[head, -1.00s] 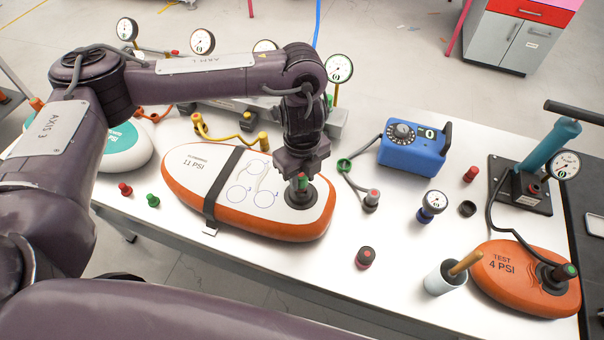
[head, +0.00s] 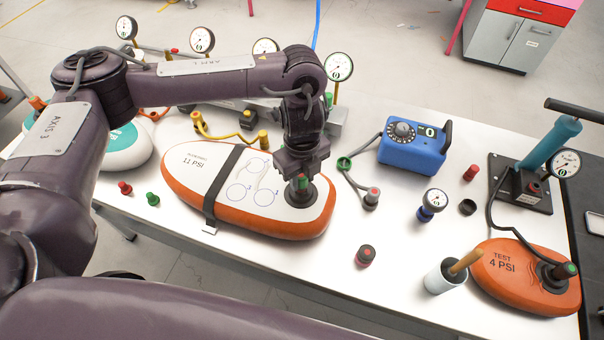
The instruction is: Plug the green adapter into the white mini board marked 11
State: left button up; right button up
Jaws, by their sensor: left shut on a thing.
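The white mini board (head: 206,185) marked 11 PSI has an orange side wall and lies on the table under a dark strap. My left gripper (head: 300,175) points down over the board's right end. It is shut on the green adapter (head: 300,184), whose green part shows between and below the jaws. The adapter stands upright at the board's dark round valve (head: 307,197). The jaws hide part of it, so I cannot tell if it is fully seated. My right gripper is not in view.
A green fitting (head: 152,199) and a red one (head: 125,187) stand left of the board. A blue pump box (head: 412,157), a dark red-topped cap (head: 365,256), a cup (head: 441,279) and the orange 4 PSI board (head: 500,283) are to the right. Gauges (head: 202,40) line the back.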

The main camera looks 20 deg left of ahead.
aim_at(302, 176)
pick_arm(q)
jog(key=shift+f+b, duration=0.65)
jog(key=shift+f, duration=0.3)
jog(key=o, duration=1.1)
jog(key=shift+c, duration=0.2)
notch_tip(302, 176, up, 8)
jog(key=shift+f, duration=0.1)
